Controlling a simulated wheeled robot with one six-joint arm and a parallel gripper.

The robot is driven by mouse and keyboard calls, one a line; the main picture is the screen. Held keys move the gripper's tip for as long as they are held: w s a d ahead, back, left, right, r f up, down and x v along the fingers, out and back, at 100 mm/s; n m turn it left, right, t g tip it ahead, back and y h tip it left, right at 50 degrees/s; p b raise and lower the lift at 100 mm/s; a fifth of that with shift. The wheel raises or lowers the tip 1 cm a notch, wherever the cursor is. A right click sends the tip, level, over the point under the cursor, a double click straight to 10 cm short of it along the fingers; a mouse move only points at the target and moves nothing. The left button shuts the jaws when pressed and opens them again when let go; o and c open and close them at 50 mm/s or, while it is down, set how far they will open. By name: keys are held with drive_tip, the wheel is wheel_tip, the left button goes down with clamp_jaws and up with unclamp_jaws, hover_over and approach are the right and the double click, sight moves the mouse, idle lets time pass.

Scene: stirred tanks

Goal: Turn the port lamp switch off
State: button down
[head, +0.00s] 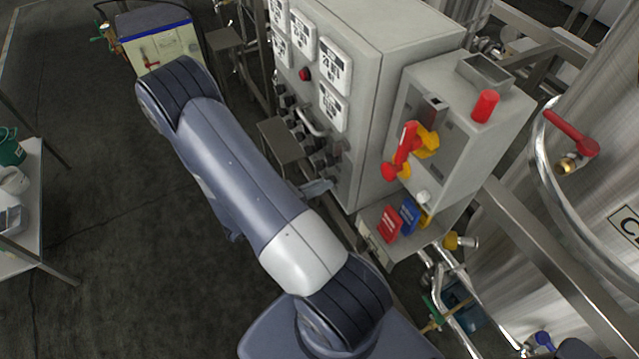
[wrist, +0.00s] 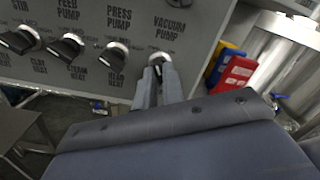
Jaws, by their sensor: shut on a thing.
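In the wrist view, the right-hand knob of the panel's lower row (wrist: 160,57) has a pale round collar and a dark handle. My gripper (wrist: 158,76) is shut on this knob, one finger on each side of the handle. The fingers hide most of the handle and any label under it, so I cannot read the name or tell the switch position. In the head view, my gripper (head: 318,187) is beside the lower part of the grey control cabinet (head: 372,100), and the gripped knob cannot be made out.
Several similar black knobs sit left of the gripped one, including a near neighbour (wrist: 112,55). Red (wrist: 232,75) and blue (wrist: 222,58) tags hang to the right. A grey switch box (head: 470,130) with a red and yellow handle (head: 404,150) adjoins the cabinet.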

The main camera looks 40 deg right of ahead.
idle(0.4)
drive_tip(key=c, duration=1.5)
unclamp_jaws()
drive_tip(key=b+v, duration=0.2)
drive_tip(key=v, duration=0.9)
drive_tip(key=shift+f, duration=0.1)
drive_tip(key=shift+s+d, duration=0.1)
drive_tip(key=p+x, duration=0.2)
drive_tip(key=x, duration=0.8)
drive_tip(key=shift+d, duration=0.4)
